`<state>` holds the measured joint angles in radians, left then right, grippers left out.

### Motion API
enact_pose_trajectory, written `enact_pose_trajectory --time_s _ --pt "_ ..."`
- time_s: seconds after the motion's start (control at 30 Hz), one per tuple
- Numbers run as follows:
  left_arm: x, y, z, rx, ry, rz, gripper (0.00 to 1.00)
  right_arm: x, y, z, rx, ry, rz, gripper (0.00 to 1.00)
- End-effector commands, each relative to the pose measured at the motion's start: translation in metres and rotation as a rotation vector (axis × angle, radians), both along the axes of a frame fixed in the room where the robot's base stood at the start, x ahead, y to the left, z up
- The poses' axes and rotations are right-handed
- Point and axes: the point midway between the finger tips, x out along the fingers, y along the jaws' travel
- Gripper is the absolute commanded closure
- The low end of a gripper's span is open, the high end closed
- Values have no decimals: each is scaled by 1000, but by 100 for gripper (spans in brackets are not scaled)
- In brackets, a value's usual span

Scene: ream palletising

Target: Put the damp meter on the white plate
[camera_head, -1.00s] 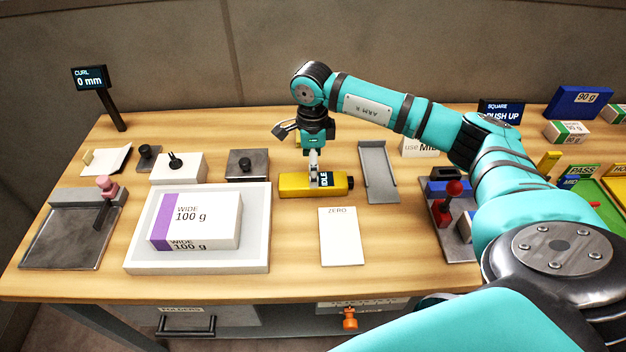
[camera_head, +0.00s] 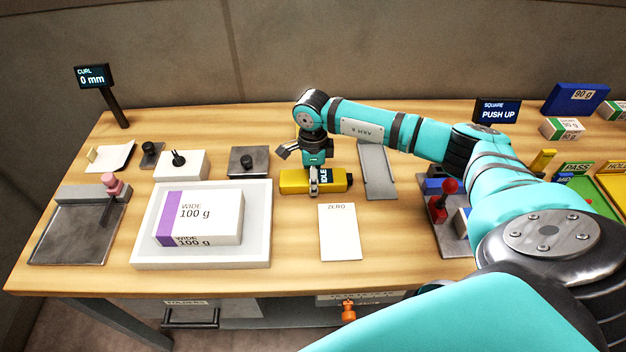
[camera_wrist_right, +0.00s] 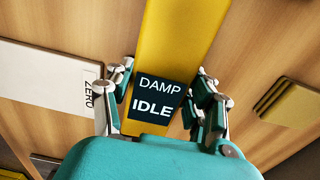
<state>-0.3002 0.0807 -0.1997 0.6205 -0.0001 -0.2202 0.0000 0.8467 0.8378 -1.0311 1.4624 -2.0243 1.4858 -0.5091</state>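The damp meter (camera_head: 296,181) is a yellow, long body with a dark screen reading "DAMP IDLE". It lies on the table behind the white plate (camera_head: 339,232), which is flat and marked "ZERO". My right gripper (camera_head: 314,188) points down over the meter. In the right wrist view the fingers of my right gripper (camera_wrist_right: 163,98) stand open on either side of the damp meter (camera_wrist_right: 178,35), around its screen. Whether they touch its sides is hard to tell. The white plate (camera_wrist_right: 45,85) shows bare at the left there. My left gripper is not in view.
A white tray (camera_head: 258,252) with "WIDE 100 g" reams (camera_head: 198,217) stands left of the plate. A grey metal channel (camera_head: 376,170) lies right of the meter. A fixture with a red knob (camera_head: 449,186) stands farther right. The wood between meter and plate is clear.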

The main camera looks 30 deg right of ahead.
Motion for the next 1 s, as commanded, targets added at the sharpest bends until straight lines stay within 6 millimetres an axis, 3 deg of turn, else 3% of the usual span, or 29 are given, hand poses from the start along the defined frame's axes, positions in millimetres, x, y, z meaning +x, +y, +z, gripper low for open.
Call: enact_pose_trajectory --time_s 0.03,0.33,0.67,0.87,1.0 --pt "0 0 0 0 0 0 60 0 0 0 0 0 0 54" --pt "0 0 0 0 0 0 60 0 0 1 0 -1 0 92" --pt "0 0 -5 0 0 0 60 1 -1 6 0 -4 -1 92" --pt "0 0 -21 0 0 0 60 2 -1 30 1 -9 0 92" --pt "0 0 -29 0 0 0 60 -24 3 34 -1 0 3 92"
